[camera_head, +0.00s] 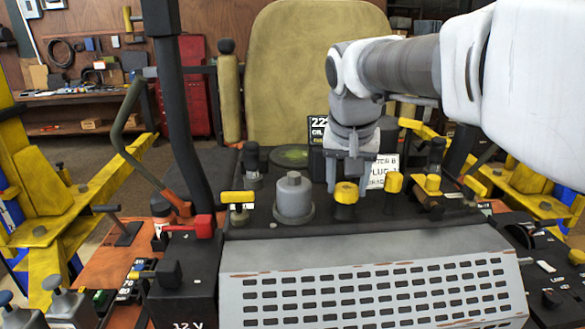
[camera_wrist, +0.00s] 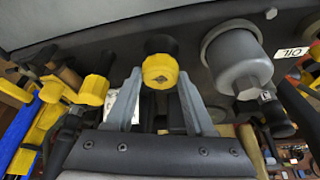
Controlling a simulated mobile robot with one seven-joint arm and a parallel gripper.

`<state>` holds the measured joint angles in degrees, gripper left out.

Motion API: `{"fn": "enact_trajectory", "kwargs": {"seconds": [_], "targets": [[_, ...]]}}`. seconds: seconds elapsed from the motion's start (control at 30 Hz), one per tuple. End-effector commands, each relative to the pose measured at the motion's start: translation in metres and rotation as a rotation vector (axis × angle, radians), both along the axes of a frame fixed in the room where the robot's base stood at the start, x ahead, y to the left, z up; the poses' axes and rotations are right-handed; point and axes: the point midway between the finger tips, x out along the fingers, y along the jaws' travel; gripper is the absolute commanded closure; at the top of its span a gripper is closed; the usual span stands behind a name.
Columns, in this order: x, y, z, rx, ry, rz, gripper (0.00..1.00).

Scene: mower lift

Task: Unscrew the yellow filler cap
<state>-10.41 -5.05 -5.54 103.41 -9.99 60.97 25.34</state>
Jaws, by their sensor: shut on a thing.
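The yellow filler cap (camera_head: 345,193) sits on a dark neck on the black deck, behind the slotted grey panel. It also shows in the wrist view (camera_wrist: 160,71), with a small dark mark on its face. My gripper (camera_head: 351,186) reaches down from above, its two grey fingers on either side of the cap. In the wrist view my gripper's fingertips (camera_wrist: 159,76) flank the cap, shut on it. The cap appears upright and still on its neck; the exact finger contact is hard to see.
A wide grey cap (camera_head: 294,196) stands to the left of the yellow cap. Another yellow knob (camera_head: 393,183) and a yellow fitting (camera_head: 431,187) stand close on the right. The slotted grey panel (camera_head: 375,285) lies in front, and the seat (camera_head: 310,75) rises behind.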

Motion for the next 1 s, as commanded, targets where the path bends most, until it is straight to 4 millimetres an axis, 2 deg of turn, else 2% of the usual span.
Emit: {"fn": "enact_trajectory", "kwargs": {"seconds": [0.13,0.53,1.0], "targets": [[-0.0002,-0.0004,0.0004,0.000,-0.001,0.061,1.00],[-0.0003,-0.0009,0.0005,0.000,0.000,0.099,1.00],[0.0003,-0.0034,0.0005,0.000,-0.001,0.471,1.00]]}}
